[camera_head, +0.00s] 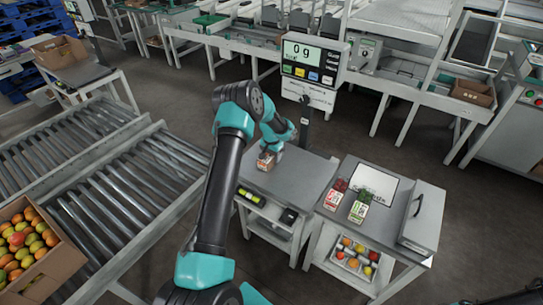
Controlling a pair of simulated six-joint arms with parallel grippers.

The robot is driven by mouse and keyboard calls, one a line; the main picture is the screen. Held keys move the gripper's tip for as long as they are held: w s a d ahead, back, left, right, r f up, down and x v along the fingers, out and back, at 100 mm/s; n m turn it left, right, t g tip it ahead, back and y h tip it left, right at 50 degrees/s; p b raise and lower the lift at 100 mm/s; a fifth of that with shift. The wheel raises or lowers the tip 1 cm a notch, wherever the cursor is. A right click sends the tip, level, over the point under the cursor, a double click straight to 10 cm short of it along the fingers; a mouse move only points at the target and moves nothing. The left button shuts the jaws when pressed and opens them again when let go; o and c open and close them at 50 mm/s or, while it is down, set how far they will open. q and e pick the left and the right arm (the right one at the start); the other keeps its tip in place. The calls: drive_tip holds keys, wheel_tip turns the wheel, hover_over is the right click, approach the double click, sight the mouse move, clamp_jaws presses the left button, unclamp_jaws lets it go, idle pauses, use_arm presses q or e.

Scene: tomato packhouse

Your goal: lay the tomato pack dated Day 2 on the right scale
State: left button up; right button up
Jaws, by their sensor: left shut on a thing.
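My left gripper (272,146) is shut on a small pack (266,161) with a white and orange-red face, at the back left of the grey left table. It is at or just above the table top; I cannot tell which. Its date is too small to read. Two more packs lie on the right table: one with a red label (335,196) and one with a green label (359,210), each with red or green produce at its far end. Their dates are not legible. A scale display (301,59) on a post reads 0 g. My right gripper is not in view.
A tray of tomatoes (352,257) sits on the shelf below. Roller conveyors and a tomato box (52,276) are at left. The left table's middle is clear.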

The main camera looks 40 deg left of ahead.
use_arm(q)
drive_tip(key=shift+f, duration=0.35)
idle(0.5)
drive_tip(key=o, duration=1.1)
drive_tip(key=shift+o, duration=0.2)
wheel_tip(320, 180, up, 17)
drive_tip(key=shift+r, duration=0.2)
